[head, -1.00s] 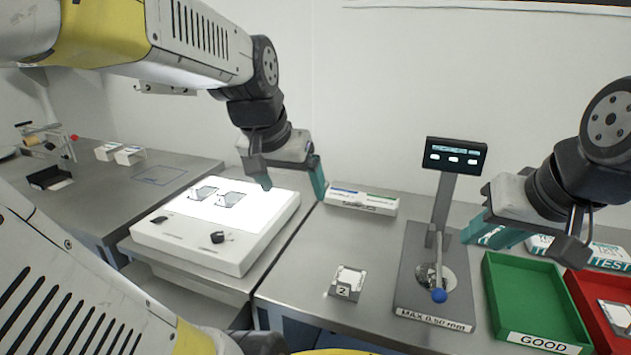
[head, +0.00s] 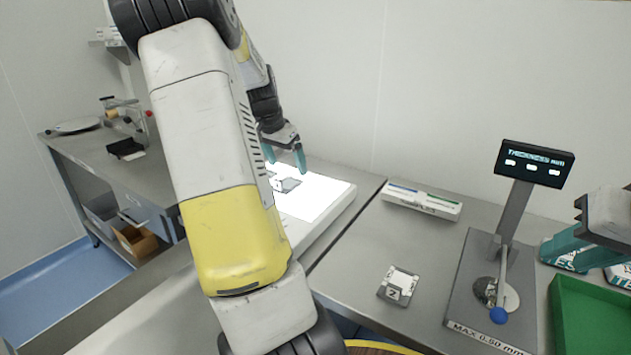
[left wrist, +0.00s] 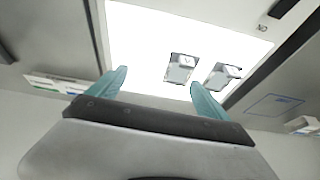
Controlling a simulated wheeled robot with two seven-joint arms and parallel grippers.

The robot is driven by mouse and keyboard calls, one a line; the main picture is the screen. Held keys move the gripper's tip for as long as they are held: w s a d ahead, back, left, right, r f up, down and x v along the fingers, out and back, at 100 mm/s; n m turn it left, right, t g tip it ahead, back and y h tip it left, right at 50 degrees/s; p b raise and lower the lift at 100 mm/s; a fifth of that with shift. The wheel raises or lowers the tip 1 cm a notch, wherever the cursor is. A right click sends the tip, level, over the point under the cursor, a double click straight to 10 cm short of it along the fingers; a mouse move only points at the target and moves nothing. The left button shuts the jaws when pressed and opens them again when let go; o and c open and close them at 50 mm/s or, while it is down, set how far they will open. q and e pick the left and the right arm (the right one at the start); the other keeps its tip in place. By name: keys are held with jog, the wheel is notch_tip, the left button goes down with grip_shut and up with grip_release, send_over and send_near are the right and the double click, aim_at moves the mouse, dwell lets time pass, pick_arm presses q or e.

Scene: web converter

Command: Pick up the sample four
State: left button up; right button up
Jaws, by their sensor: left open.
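Two small grey samples with white tags lie on the glowing light table (head: 325,190). In the left wrist view they are a left sample (left wrist: 181,68) and a right sample (left wrist: 222,77); I cannot read their tags surely, so I cannot tell which is sample four. In the head view one sample (head: 289,184) shows below the gripper, and my arm hides part of the table. My left gripper (head: 285,157) is open and empty above the light table; its teal fingers also show in the left wrist view (left wrist: 160,84). My right gripper (head: 572,248) shows partly at the right edge.
A sample tagged 2 (head: 397,284) lies on the steel bench. Behind it is a white box (head: 423,200). The thickness gauge (head: 490,295) and green bin (head: 590,320) stand on the right. The bench left of the tagged sample is clear.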

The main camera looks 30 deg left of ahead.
pick_arm(q)
send_over(277, 180)
jog(key=s, duration=0.3)
notch_tip(277, 180, down, 3)
jog(key=x, duration=0.7)
jog(key=shift+w+f, duration=0.1)
jog(key=shift+w, duration=0.2)
jog(key=c, duration=1.5)
jog(key=shift+o, duration=0.2)
